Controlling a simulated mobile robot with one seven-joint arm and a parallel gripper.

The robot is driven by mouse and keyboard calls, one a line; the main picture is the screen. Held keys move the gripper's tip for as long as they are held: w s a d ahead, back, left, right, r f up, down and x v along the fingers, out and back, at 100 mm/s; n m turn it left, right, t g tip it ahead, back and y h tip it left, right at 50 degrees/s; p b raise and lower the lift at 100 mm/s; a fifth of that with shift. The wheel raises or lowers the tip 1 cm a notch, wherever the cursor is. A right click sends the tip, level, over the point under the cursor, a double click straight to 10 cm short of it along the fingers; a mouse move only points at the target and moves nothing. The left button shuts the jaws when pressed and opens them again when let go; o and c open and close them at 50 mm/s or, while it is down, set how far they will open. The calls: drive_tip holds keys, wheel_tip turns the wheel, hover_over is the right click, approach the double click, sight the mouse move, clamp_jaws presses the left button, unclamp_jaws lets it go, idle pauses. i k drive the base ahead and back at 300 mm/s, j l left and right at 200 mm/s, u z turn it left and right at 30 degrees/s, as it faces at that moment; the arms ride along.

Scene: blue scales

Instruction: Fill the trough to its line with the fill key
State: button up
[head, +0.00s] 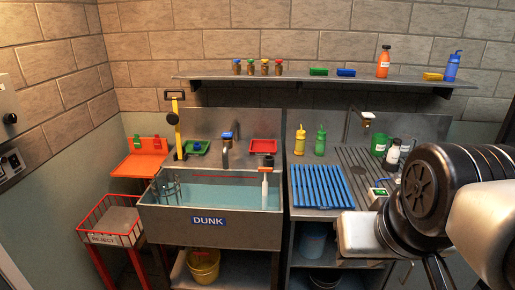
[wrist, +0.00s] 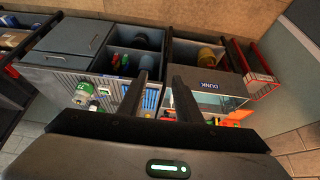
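The trough (head: 165,222) is a grey steel basin labelled DUNK, holding pale blue water. A red line (head: 225,176) runs along its inner back wall, above the visible water. A tap with a blue top (head: 227,136) stands behind the basin; I cannot tell whether this is the fill key. The trough's DUNK label (wrist: 208,85) also shows in the wrist view. My gripper (wrist: 160,80) shows there as two dark fingers held apart, with nothing visible between them. It is away from the trough; in the head view my arm is at the right and the fingertips are not clear.
A blue rack (head: 320,187) lies on the drainboard right of the trough. A white-handled tool (head: 265,188) stands at the basin's right side. A red reject basket (head: 110,220) and orange tray (head: 140,165) are at left. A shelf (head: 330,80) with bottles runs above.

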sight(227, 134)
drive_tip(key=i+j+z, duration=0.2)
drive_tip(key=j, duration=0.2)
drive_tip(key=i+j+z, duration=0.2)
drive_tip(key=j, duration=0.25)
drive_tip(key=i+j+z, duration=0.25)
drive_tip(key=j, duration=0.2)
drive_tip(key=j+z, duration=0.2)
drive_tip(key=j, duration=0.25)
drive_tip(key=i+j+z, duration=0.2)
drive_tip(key=j, duration=0.3)
drive_tip(key=k, duration=0.1)
